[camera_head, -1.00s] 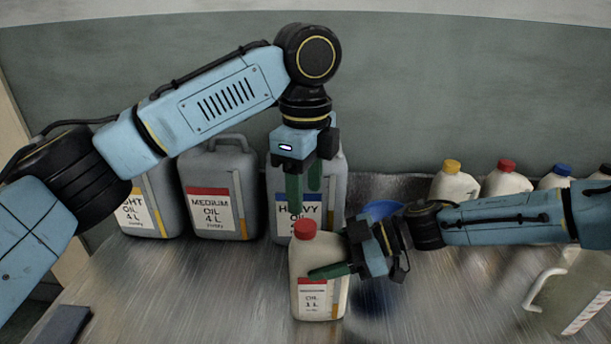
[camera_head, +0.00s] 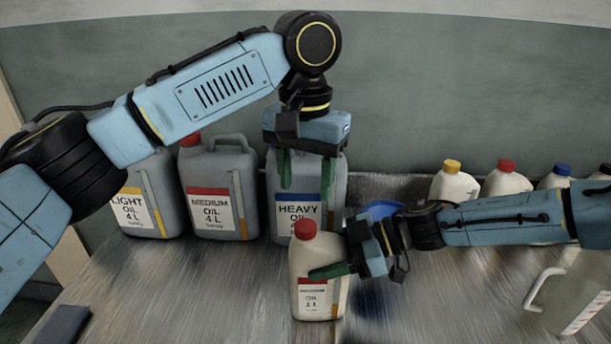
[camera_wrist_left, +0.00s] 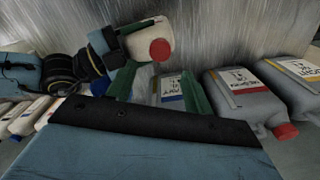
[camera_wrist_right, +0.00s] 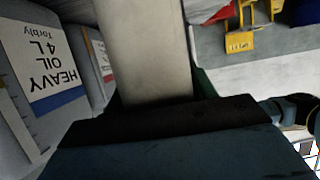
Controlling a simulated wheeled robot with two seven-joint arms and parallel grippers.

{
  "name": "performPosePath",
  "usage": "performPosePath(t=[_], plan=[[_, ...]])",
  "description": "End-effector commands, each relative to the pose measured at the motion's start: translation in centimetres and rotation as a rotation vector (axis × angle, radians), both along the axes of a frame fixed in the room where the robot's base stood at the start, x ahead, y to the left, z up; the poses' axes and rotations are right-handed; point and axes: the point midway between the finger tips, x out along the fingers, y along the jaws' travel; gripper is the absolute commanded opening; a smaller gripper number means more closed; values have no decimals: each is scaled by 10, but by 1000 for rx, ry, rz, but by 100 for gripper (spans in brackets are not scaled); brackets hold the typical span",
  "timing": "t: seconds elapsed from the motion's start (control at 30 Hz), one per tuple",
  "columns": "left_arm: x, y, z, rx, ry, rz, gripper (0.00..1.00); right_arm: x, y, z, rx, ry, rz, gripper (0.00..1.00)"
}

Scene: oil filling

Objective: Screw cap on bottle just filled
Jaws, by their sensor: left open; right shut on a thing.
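A white 1 L oil bottle (camera_head: 320,272) stands upright on the metal table, with a red cap (camera_head: 305,229) on its top. My right gripper (camera_head: 332,270) is shut around the bottle's body from the right. In the right wrist view the bottle (camera_wrist_right: 147,45) fills the space between the fingers. My left gripper (camera_head: 306,172) points down, open and empty, above the bottle and in front of the heavy oil can. In the left wrist view the red cap (camera_wrist_left: 160,49) lies beyond the open green fingers. How tightly the cap sits cannot be told.
Grey 4 L cans of light (camera_head: 150,200), medium (camera_head: 218,190) and heavy oil (camera_head: 334,190) stand behind. Several small capped bottles (camera_head: 505,180) line the back right. A blue funnel-like object (camera_head: 382,208) is behind my right gripper. A jug (camera_head: 570,290) stands right.

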Motion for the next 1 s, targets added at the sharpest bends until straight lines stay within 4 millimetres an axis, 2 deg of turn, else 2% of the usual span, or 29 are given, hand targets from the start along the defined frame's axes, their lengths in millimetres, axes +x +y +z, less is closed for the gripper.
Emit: performPosePath(t=[0.33,0.47,0.8,1.0], plan=[[0,0,0,0,0,13,52,0,0,1,1,-1,0,0],[0,0,-6,1,1,12,52,0,0,1,1,-1,0,0],[0,1,-56,1,2,12,52,0,0,1,1,-1,0,0],[0,0,-76,-1,1,11,52,0,0,1,1,-1,0,0]])
